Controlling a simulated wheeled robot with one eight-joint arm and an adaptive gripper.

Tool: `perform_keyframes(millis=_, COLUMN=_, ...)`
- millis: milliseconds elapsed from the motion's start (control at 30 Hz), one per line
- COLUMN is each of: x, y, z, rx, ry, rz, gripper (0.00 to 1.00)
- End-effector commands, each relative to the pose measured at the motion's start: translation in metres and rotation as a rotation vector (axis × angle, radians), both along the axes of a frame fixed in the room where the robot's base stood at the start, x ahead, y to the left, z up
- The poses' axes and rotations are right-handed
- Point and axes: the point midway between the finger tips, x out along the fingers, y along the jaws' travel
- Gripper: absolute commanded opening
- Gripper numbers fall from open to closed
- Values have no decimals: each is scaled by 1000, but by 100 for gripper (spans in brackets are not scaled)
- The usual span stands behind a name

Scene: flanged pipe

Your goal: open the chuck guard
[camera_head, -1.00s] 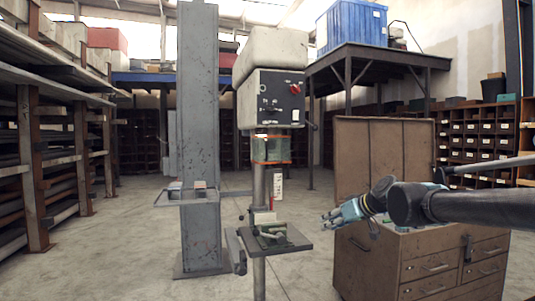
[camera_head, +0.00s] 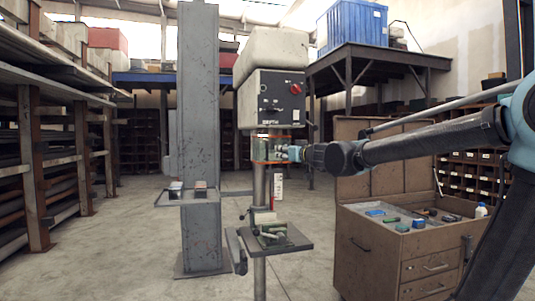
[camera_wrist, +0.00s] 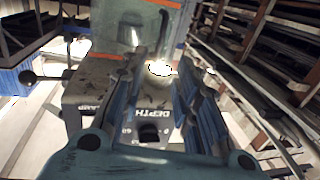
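The chuck guard (camera_head: 268,149) is a clear, greenish shield with orange edges, below the head of the drill press (camera_head: 272,98). It hangs in front of the chuck area and looks closed. My gripper (camera_head: 287,153) is at the guard's right side, very close to it; I cannot tell if they touch. In the wrist view the guard (camera_wrist: 135,28) fills the top middle, beyond the fingertips. There my gripper (camera_wrist: 160,72) shows two fingers spread apart with nothing seen between them. The drill head's face with the word DEPTH shows behind the fingers.
The drill table (camera_head: 275,240) with a vise is below the guard. A grey column (camera_head: 200,140) with a small tray stands to the left. A brown tool cabinet (camera_head: 385,255) with loose items on top stands at the right, under my arm. The floor between shelves and column is clear.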

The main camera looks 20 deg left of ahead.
Motion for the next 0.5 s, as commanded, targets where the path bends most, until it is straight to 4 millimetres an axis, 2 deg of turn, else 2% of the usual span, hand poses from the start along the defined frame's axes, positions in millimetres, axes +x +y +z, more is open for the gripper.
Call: perform_keyframes(millis=500, x=48, y=44, z=0, rx=-1, ry=1, rz=1, gripper=29)
